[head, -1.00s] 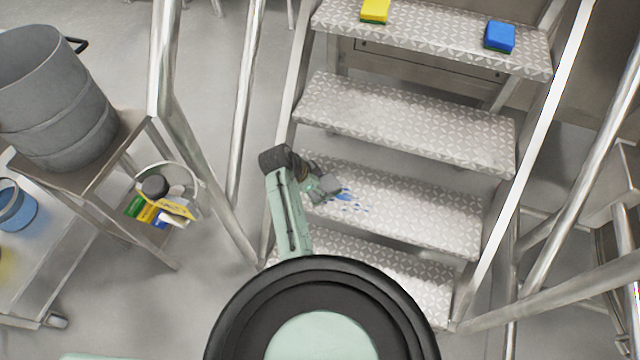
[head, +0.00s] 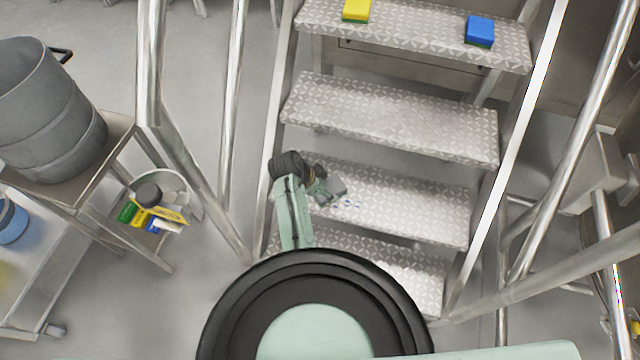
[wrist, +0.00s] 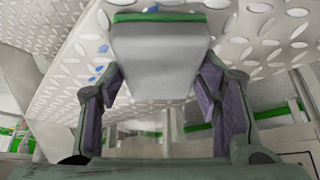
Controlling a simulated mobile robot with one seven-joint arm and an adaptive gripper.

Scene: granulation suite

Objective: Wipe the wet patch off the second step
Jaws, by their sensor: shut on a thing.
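My gripper (head: 326,190) is shut on a grey sponge (head: 338,186) at the left part of the second step (head: 420,208) from the bottom. In the wrist view the sponge (wrist: 160,60) sits between both fingers, with a green layer along its far edge. It appears to be at the step surface, but contact is not clear. A few small blue spots of the wet patch (head: 352,204) show just right of and below the sponge. In the wrist view, blue spots (wrist: 97,70) lie left of the sponge and beside its green edge. The sponge hides part of the step.
A yellow sponge (head: 356,10) and a blue sponge (head: 480,30) lie on the top visible step (head: 420,38). Metal handrails (head: 510,150) flank the stairs. At left, a cart (head: 100,170) carries a grey drum (head: 48,110); a caddy (head: 170,178) hangs beside it.

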